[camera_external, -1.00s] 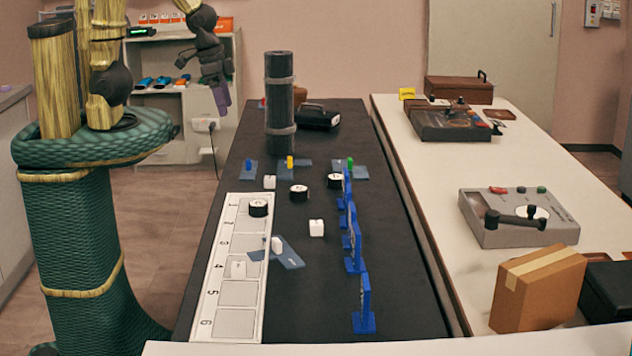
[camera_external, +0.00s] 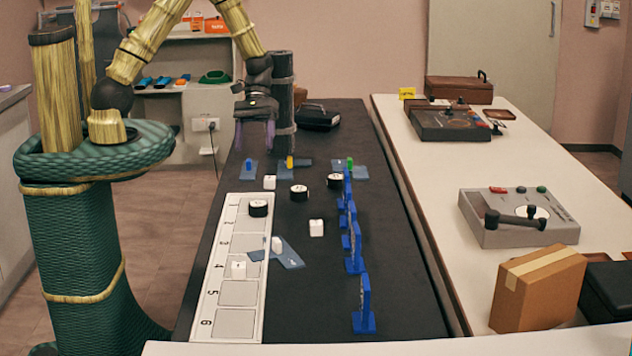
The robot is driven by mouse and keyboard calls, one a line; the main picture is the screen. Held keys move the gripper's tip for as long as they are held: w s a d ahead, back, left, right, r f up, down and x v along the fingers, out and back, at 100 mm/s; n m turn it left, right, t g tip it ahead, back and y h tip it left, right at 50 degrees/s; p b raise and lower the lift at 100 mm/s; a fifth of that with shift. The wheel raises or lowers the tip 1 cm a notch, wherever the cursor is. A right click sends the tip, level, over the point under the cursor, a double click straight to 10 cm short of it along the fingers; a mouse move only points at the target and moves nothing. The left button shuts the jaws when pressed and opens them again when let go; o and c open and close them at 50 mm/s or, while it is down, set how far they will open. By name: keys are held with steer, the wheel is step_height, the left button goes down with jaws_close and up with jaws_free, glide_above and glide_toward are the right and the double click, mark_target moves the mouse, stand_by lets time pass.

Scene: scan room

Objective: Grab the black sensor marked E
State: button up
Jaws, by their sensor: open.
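Three black round sensors with white tops are on the black table: one (camera_external: 258,208) on the numbered white strip near its far end, one (camera_external: 299,193) in the middle, and one (camera_external: 335,181) to the right near the blue stands. The letters on their tops are too small to read, so I cannot tell which is E. My gripper (camera_external: 256,147) is open and empty, fingers pointing down. It is above the far left part of the table, beside the dark column and apart from all the sensors.
The dark upright column (camera_external: 281,100) stands just right of my gripper. Blue stands (camera_external: 364,305) line the table's right side. Small blue, yellow and green pegs (camera_external: 350,163) stand on plates at the back.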

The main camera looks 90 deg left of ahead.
mark_target(297, 186)
steer(key=w+a+f+n+t+h, duration=0.1)
steer(key=a+f+n+t+h, duration=0.1)
steer(key=a+n, duration=0.1)
steer(key=w+a+f+n+t+h+b, duration=0.1)
steer(key=w+a+f+n+t+h, duration=0.1)
steer(key=a+n, duration=0.1)
steer(key=w+a+f+n+t+h+b, duration=0.1)
steer(key=a+f+n+t, duration=0.1)
steer(key=a+n, duration=0.1)
steer(key=shift+w+a+f+h, duration=0.1)
steer(key=shift+w+a+h, duration=0.1)
steer(key=shift+a, duration=0.2)
steer(key=shift+w+a+h, duration=0.15)
steer(key=shift+a+h, duration=0.05)
steer(key=shift+a, duration=0.15)
steer(key=p+x, duration=0.1)
steer(key=x, duration=1)
steer(key=shift+w+d+f, duration=0.15)
steer(key=shift+w+d, duration=0.05)
steer(key=shift+d, duration=0.1)
steer(key=p+x, duration=0.1)
steer(key=x, duration=0.4)
steer(key=shift+w+d+f, duration=0.15)
steer(key=shift+w+d, duration=0.1)
